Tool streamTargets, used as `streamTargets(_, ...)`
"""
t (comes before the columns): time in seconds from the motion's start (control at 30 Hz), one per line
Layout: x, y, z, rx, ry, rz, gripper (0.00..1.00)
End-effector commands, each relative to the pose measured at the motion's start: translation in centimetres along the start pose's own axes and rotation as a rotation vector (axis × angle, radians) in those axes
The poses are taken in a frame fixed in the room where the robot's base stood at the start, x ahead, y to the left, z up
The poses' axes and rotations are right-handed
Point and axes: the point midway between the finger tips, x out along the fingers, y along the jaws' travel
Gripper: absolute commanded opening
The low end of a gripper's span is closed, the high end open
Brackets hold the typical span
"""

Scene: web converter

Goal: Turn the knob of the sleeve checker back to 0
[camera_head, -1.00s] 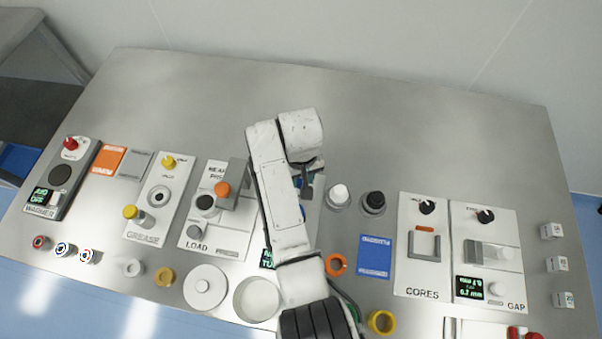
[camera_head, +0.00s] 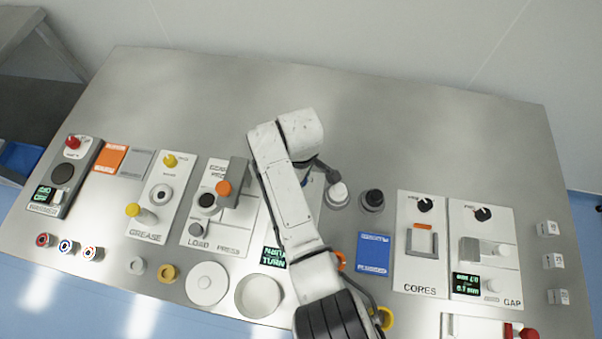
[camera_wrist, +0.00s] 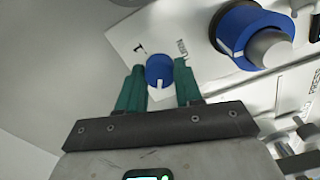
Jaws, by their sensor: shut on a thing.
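The sleeve checker's white panel (camera_wrist: 130,35) fills the upper part of the wrist view. Its small round blue knob (camera_wrist: 159,68) has a white mark pointing toward the picture's bottom. My gripper (camera_wrist: 160,78) is shut on this knob, with one green finger on each side. In the head view my arm covers the knob, the gripper and most of the panel. The checker's small dark screen (camera_head: 274,256) shows green text beside my arm; I can make out "TURN". A blue ring around a grey round post (camera_wrist: 270,47) sits right of the knob in the wrist view.
The load press (camera_head: 218,205) stands close left of my arm. A white-topped post (camera_head: 338,193) and a black-topped post (camera_head: 373,200) stand close right. The cores panel (camera_head: 421,245) is farther right. The back of the table (camera_head: 400,125) is clear.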

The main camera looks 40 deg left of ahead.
Motion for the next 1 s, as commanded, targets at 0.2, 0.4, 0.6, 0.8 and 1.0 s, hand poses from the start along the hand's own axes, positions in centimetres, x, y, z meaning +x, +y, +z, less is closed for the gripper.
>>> streamTargets(0.2, -0.16, 0.14, -0.08, -0.043, 0.003, 0.003, 0.04)
streamTargets(0.4, -0.17, 0.13, -0.10, -0.052, 0.003, 0.004, 0.05)
streamTargets(0.6, -0.18, 0.13, -0.10, -0.052, 0.003, 0.004, 0.05)
streamTargets(0.8, -0.14, 0.10, -0.08, -0.051, 0.002, 0.003, 0.50)
streamTargets(1.0, -0.07, 0.05, -0.04, -0.050, 0.001, 0.001, 0.60)
